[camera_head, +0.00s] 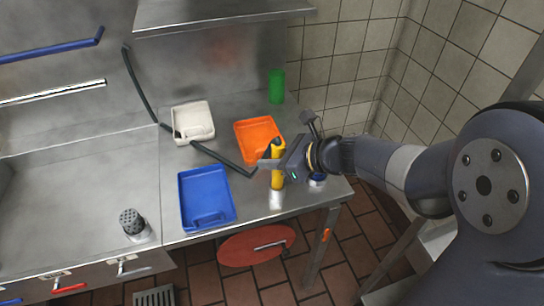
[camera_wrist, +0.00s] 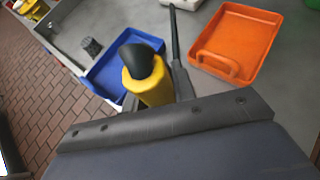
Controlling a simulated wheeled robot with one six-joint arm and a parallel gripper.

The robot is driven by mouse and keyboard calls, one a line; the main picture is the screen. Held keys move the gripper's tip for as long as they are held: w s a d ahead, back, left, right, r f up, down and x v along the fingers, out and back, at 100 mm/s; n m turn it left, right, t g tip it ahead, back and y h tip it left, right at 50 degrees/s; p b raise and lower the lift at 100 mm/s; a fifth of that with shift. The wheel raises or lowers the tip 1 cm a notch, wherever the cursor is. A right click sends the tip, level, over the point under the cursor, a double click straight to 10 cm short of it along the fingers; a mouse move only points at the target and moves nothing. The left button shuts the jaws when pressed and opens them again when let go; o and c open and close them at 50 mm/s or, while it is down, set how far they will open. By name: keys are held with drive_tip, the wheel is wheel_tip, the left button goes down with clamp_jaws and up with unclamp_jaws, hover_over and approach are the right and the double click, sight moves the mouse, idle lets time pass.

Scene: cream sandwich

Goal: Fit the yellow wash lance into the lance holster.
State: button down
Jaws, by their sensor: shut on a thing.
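The yellow wash lance (camera_head: 278,158) is upright between the jaws of my gripper (camera_head: 271,165), over the right part of the steel counter. My gripper is shut on it. In the wrist view the lance (camera_wrist: 152,85) shows its yellow body and black rounded end. A shiny metal cylinder (camera_head: 276,198) shows directly below the lance; I cannot tell whether it is part of the lance or a separate holder. I cannot clearly pick out the lance holster.
A blue tray (camera_head: 207,222) lies left of the lance, an orange tray (camera_head: 262,129) behind it, and a white tray (camera_head: 193,108) farther back. A green cylinder (camera_head: 276,87) stands at the back. A dark hose (camera_head: 143,90) crosses the counter. A perforated-top cylinder (camera_head: 131,219) stands at the left.

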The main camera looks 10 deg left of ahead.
drive_tip(key=shift+f+b, duration=0.35)
drive_tip(key=shift+f, duration=0.15)
drive_tip(key=c, duration=1.1)
unclamp_jaws()
drive_tip(key=v, duration=1)
drive_tip(key=shift+d+r+p, duration=0.15)
drive_tip(key=shift+d+p, duration=0.2)
drive_tip(key=shift+p, duration=0.05)
drive_tip(key=x, duration=1)
drive_tip(key=shift+a+r, duration=0.25)
drive_tip(key=shift+a, duration=0.1)
